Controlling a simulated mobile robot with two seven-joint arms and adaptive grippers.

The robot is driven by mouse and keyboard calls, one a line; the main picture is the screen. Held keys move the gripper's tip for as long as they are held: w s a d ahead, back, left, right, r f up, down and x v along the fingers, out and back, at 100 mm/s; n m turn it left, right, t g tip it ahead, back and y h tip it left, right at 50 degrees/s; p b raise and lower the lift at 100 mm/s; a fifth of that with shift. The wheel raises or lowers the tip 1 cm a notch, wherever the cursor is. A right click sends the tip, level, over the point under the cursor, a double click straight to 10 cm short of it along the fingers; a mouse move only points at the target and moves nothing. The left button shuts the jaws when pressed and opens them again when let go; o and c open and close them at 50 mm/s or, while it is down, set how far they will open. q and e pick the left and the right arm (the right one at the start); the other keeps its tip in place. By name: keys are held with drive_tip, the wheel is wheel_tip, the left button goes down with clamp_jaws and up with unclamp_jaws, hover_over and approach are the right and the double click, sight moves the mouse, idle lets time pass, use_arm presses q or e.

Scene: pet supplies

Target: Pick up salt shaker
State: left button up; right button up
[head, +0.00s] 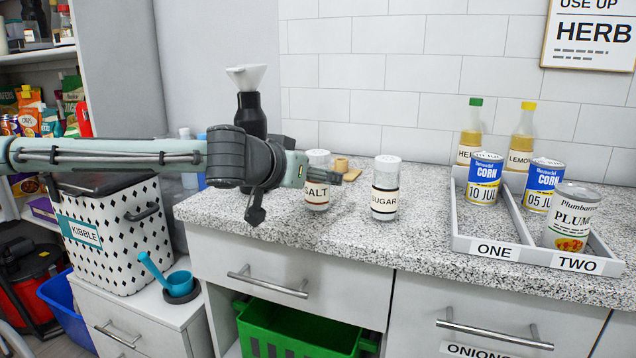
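The salt shaker (317,197), a clear cylinder with a pale top and a SALT label, stands upright on the speckled counter (345,235). My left gripper (332,176) reaches in from the left at the shaker's upper part. A dark finger shows to the right of the shaker, and the gripper hides part of it. I cannot tell whether the fingers touch or are closed on it. A similar sugar shaker (384,190) stands upright a little to the right, apart from the gripper. My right gripper is not in view.
A dark bottle with a white funnel (246,78) stands behind my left arm. Small wooden pieces (341,163) lie behind the salt shaker. The counter between sugar and tray is clear.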

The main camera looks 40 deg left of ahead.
use_arm(q)
drive_tip(key=shift+x, duration=0.8)
drive_tip(key=shift+w, duration=0.15)
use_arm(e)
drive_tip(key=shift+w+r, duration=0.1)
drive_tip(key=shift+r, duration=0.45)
use_arm(q)
drive_tip(key=shift+c, duration=0.2)
